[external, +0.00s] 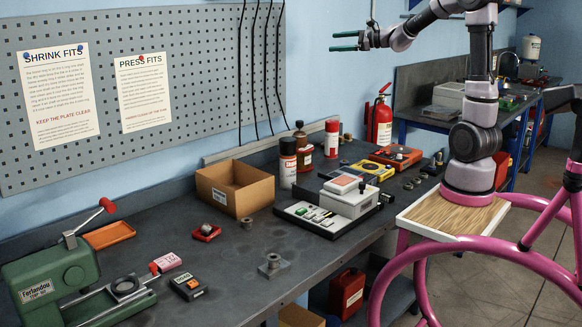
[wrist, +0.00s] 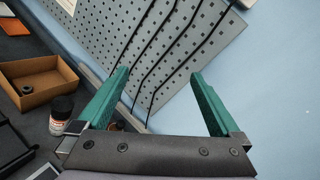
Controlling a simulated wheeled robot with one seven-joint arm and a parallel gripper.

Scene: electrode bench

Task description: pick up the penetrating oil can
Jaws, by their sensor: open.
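No label is readable as penetrating oil, so I cannot tell which can it is. A white can with a black top (external: 288,163) stands upright on the bench beside the cardboard box. Just behind it is a red can with a brown domed top (external: 304,157), and farther right a red-and-white can (external: 331,140). My gripper (external: 342,41) is open and empty, high above the bench and apart from all the cans.
An open cardboard box (external: 236,196) stands left of the cans. A grey-white device (external: 349,201) is in front of them, and a yellow item (external: 367,171) is to the right. A red fire extinguisher (external: 379,123) is beyond. The pegboard (external: 180,65) backs the bench.

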